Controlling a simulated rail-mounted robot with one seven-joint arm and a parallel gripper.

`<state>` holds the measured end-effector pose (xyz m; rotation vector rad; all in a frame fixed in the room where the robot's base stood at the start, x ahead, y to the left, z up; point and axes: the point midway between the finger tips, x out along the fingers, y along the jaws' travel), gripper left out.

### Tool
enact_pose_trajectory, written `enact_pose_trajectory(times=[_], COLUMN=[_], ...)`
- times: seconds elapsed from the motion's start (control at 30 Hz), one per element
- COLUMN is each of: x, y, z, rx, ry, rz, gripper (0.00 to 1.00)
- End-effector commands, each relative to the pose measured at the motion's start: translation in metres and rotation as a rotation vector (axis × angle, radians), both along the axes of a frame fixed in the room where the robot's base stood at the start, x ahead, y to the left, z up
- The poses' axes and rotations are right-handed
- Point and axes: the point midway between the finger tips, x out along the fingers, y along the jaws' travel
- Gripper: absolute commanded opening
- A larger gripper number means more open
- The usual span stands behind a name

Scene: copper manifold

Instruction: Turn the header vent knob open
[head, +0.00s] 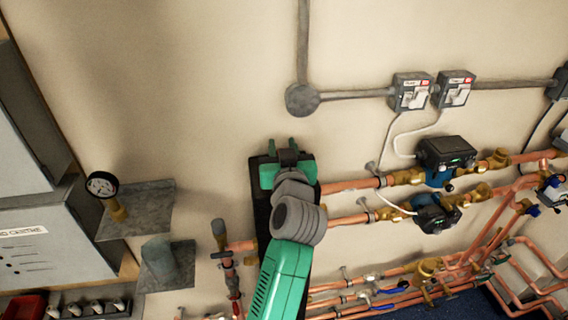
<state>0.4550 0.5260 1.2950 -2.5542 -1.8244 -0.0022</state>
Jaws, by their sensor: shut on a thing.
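A tall black header body (311,205) stands against the wall, with copper pipes joining it from the sides. My green and grey arm reaches up in front of it and covers much of it. My gripper (283,148) is at the top of the header, with its two green fingertips pointing up. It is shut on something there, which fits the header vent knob. The knob itself is hidden behind or between the fingers, so its turn position cannot be told.
Copper pipes with pumps (446,152) and brass valves fill the right side. A pressure gauge (102,185) on a grey bracket, a grey cylinder (160,257) and a grey cabinet (60,245) stand left. Bare wall lies above the gripper, below a round junction box (302,99).

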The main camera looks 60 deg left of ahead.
Motion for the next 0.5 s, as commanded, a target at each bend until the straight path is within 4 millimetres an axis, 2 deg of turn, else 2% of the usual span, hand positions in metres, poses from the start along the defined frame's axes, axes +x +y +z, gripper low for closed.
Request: enact_pose_trajectory(times=[0.37,0.4,0.47,0.5], x=[-0.0005,-0.0004,-0.0005,-0.0005], y=[-0.0002,-0.0002,-0.0002,-0.0002], z=[-0.0005,-0.0005,-0.0004,-0.0004], rx=[-0.004,-0.004,-0.004,-0.004], ry=[0.0,0.0,0.0,0.0], rz=[0.018,0.018,0.017,0.017], gripper=[0.08,0.38,0.5,0.52])
